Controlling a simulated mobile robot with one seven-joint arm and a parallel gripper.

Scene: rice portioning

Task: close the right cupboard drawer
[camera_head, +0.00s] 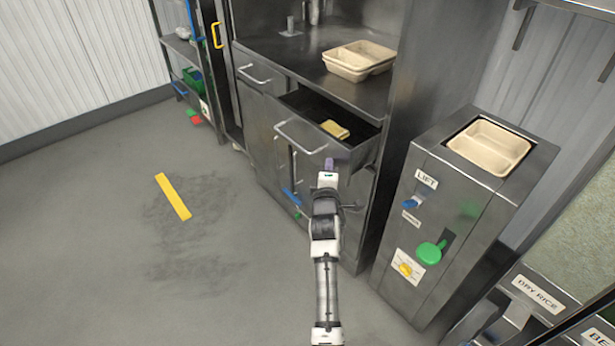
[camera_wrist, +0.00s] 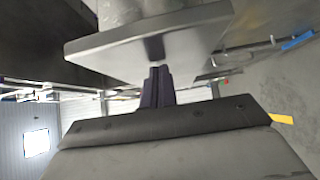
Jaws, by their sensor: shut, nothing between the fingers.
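The right cupboard drawer (camera_head: 312,151) is pulled out in the head view, with its bar handle (camera_head: 299,138) on the front. A yellow item (camera_head: 335,129) lies inside it. My gripper (camera_head: 329,163) is shut and empty, its fingertips at the right part of the drawer front. In the wrist view, my gripper's fingers (camera_wrist: 157,72) are together and point at a grey metal panel (camera_wrist: 150,45), apparently the drawer front. They look close to it or touching; I cannot tell which.
Beige trays (camera_head: 358,61) sit on the counter above the drawer. The left drawer (camera_head: 262,79) looks shut. A steel lift unit (camera_head: 455,190) with a green knob stands close to the right of my arm.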

